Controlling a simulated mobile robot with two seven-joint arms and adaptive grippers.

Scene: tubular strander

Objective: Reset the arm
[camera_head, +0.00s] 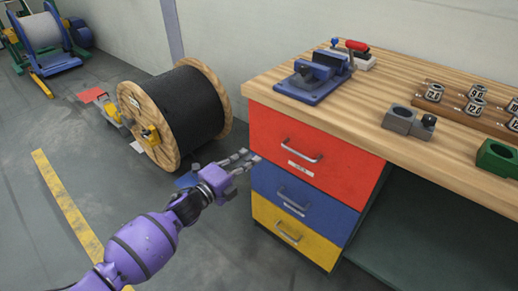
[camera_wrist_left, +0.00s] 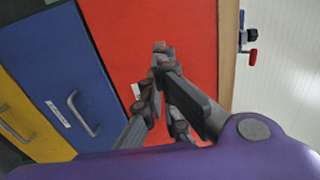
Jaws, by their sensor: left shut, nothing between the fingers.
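My left gripper (camera_head: 245,160) reaches in from the lower left on a purple arm, in front of the left edge of the drawer unit. Its fingers are shut and empty. In the left wrist view the fingers (camera_wrist_left: 160,62) show against the red drawer (camera_wrist_left: 122,38), with a white label partly behind them. Whether they touch the drawer front, I cannot tell. The red drawer (camera_head: 300,135), blue drawer (camera_head: 300,198) and yellow drawer (camera_head: 290,236) all look closed. My right gripper is not in view.
A large black cable reel (camera_head: 188,105) stands behind my left arm. Grey floor with a yellow line (camera_head: 68,208) is open at left.

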